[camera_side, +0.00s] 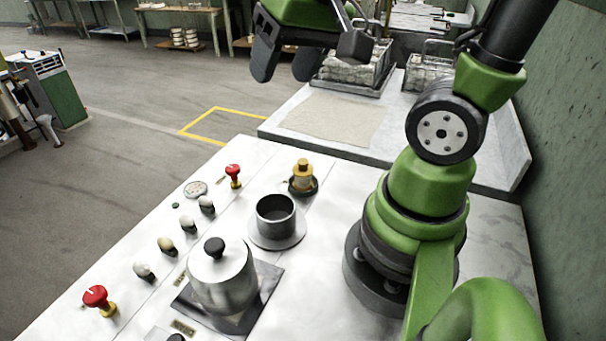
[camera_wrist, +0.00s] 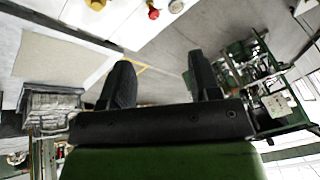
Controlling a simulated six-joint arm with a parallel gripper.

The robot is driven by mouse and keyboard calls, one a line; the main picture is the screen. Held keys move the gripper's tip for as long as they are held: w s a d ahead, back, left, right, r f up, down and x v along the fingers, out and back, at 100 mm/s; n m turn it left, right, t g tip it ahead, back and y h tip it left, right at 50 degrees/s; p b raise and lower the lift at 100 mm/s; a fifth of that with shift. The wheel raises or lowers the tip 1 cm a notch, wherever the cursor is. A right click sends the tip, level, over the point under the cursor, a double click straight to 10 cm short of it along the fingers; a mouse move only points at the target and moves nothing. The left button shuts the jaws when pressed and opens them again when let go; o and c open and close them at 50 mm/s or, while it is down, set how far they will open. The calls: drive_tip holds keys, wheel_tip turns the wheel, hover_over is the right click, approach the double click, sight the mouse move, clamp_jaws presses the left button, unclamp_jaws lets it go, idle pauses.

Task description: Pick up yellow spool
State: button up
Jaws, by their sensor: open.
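The yellow spool (camera_side: 302,172) stands upright on a small dark round base on the white worktop, behind the open grey pot. In the wrist view, what looks like the spool (camera_wrist: 97,4) is cut off at the top edge. My gripper (camera_side: 287,68) is at the top of the side view, high above and behind the spool, well apart from it. Its two dark fingers are spread with nothing between them; they also show in the wrist view (camera_wrist: 160,75).
An open grey pot (camera_side: 276,217) and a lidded metal pot (camera_side: 222,275) stand near the spool. Red knobs (camera_side: 233,172) and small pale knobs line the left side. A beige mat (camera_side: 333,120) lies on a lower surface behind. A wire-handled basket (camera_side: 352,72) stands beyond.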

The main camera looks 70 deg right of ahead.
drive_tip(key=w+d+f+m+g, duration=0.2)
drive_tip(key=w+d+f+g, duration=0.15)
drive_tip(key=d+f, duration=0.5)
drive_tip(key=m+g, duration=0.1)
hover_over(303, 161)
drive_tip(key=f, duration=0.4)
drive_tip(key=w+f, duration=0.1)
drive_tip(key=f, duration=0.1)
drive_tip(key=shift+a+f, duration=0.15)
drive_tip(key=shift+a, duration=0.1)
wheel_tip(303, 161, down, 4)
drive_tip(key=shift+s+f, duration=0.1)
drive_tip(key=shift+s, duration=0.05)
drive_tip(key=shift+s+d+f, duration=0.15)
drive_tip(key=shift+s+f, duration=0.05)
drive_tip(key=shift+f, duration=1.35)
drive_tip(key=shift+s+d+f, duration=0.1)
drive_tip(key=shift+s+f, duration=0.05)
drive_tip(key=shift+f, duration=1.35)
drive_tip(key=c, duration=0.7)
drive_tip(key=shift+o, duration=0.2)
drive_tip(key=shift+r, duration=0.1)
